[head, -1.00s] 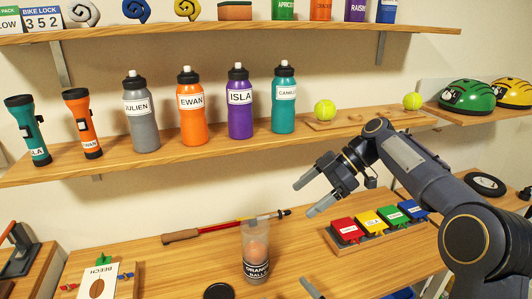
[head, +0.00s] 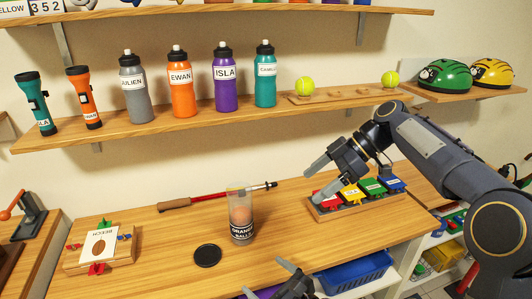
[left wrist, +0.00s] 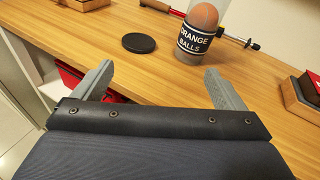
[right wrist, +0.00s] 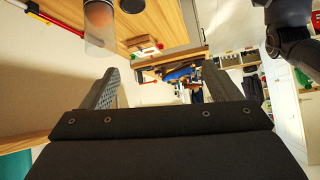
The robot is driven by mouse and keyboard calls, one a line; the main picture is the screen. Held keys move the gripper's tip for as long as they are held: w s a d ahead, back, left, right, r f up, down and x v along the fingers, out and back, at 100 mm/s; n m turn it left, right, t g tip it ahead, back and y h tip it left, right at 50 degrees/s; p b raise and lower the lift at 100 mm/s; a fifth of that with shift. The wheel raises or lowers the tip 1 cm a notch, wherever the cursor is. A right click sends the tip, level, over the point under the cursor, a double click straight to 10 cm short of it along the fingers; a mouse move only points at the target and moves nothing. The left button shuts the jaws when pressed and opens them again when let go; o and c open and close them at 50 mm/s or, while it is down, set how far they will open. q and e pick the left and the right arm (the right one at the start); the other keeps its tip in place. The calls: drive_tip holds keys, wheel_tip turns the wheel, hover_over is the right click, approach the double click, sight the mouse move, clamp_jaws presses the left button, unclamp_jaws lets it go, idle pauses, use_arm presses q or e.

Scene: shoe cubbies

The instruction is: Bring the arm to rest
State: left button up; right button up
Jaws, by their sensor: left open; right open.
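My right arm reaches in from the right in the head view. Its gripper (head: 313,182) is open and empty above the table, in front of the coloured boxes. The right wrist view also shows its two fingers (right wrist: 158,82) spread apart with nothing between them. My left gripper (head: 268,281) shows partly at the bottom of the head view, in front of the table edge. In the left wrist view its fingers (left wrist: 160,82) are wide apart and empty. The left arm behind it is out of the head view.
A clear "Orange Balls" tube (head: 241,219) stands on the table (head: 300,238) beside a black lid (head: 207,255). A tray of coloured boxes (head: 345,207) is near the right gripper. Bottles stand on the shelf (head: 190,128) above. A blue bin (head: 352,272) sits below the table.

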use_arm(q)
drive_tip(key=s+a+r+n+g+h, duration=0.25)
drive_tip(key=s+a+n+g, duration=0.35)
drive_tip(key=a, duration=0.3)
drive_tip(key=s+a+r+n+g+h, duration=0.1)
drive_tip(key=s+a+n+g+h, duration=0.3)
drive_tip(key=a+n, duration=0.4)
use_arm(e)
drive_tip(key=s+d+m+t+h, duration=0.3)
drive_tip(key=s+d+m, duration=0.3)
drive_tip(key=s+m, duration=0.6)
use_arm(q)
drive_tip(key=s+a+r+n+t+h, duration=0.3)
drive_tip(key=s+r+n+h, duration=0.4)
drive_tip(key=s+n, duration=0.3)
drive_tip(key=a+n+h, duration=0.1)
drive_tip(key=n, duration=0.3)
drive_tip(key=shift+s+t, duration=0.25)
drive_tip(key=shift+t, duration=0.15)
use_arm(e)
drive_tip(key=s+d+f+m+t+h, duration=0.1)
drive_tip(key=s+f+m, duration=0.3)
drive_tip(key=s, duration=0.5)
drive_tip(key=s+d+f+m+t+h, duration=0.1)
drive_tip(key=s+f+m, duration=0.3)
drive_tip(key=s+f, duration=0.4)
drive_tip(key=shift+s+d+f+t+h, duration=0.3)
drive_tip(key=shift+s+t+h, duration=0.15)
drive_tip(key=shift+t, duration=0.45)
